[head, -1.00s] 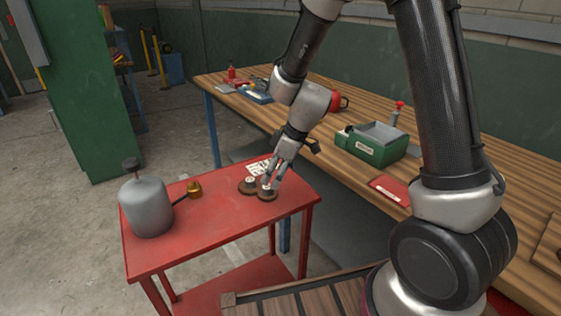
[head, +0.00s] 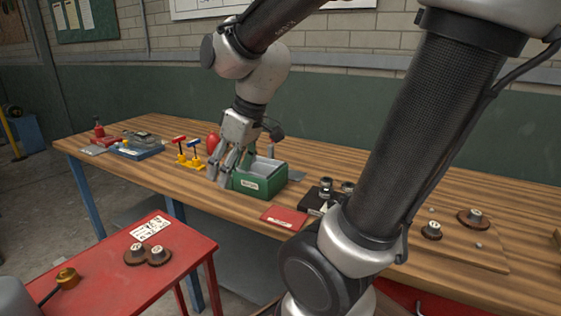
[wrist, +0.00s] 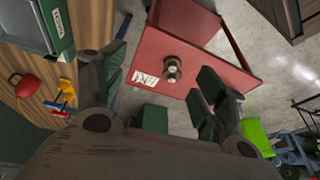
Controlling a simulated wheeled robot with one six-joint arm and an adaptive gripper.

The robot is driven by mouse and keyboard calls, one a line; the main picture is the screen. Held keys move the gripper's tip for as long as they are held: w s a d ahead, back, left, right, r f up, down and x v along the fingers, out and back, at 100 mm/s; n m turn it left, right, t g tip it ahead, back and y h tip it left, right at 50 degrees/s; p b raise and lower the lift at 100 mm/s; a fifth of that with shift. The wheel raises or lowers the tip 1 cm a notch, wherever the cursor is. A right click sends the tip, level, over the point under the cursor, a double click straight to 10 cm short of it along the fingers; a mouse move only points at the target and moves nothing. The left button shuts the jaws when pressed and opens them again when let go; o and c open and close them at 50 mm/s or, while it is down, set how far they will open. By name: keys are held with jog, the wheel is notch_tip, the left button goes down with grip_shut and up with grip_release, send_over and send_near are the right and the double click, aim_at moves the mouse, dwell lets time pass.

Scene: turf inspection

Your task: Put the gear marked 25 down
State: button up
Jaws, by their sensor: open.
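Two brown gears with pale, marked hubs stand side by side on the red cart (head: 183,275), a left one (head: 135,256) and a right one (head: 158,256). Their marks are too small to read, so I cannot tell which is 25. The gears (wrist: 172,70) also show on the cart in the wrist view, far below my gripper. My gripper (head: 222,168) is open and empty, in front of the green box (head: 262,184) near the bench's front edge, well apart from the gears.
A white printed card (head: 150,228) lies behind the gears. A brass-coloured part (head: 67,278) is at the cart's left. The wooden bench (head: 190,193) holds red and blue T-handled tools on yellow stands (head: 186,153), a red booklet (head: 284,217) and more gear-like parts (head: 473,218) at the right.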

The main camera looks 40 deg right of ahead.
jog(key=s+d+r+m+h, duration=0.2)
jog(key=s+d+r+m, duration=0.1)
jog(key=s+d+m, duration=0.2)
jog(key=s+d, duration=0.2)
jog(key=s, duration=0.2)
jog(key=shift+s+t, duration=0.3)
jog(key=shift+s, duration=0.05)
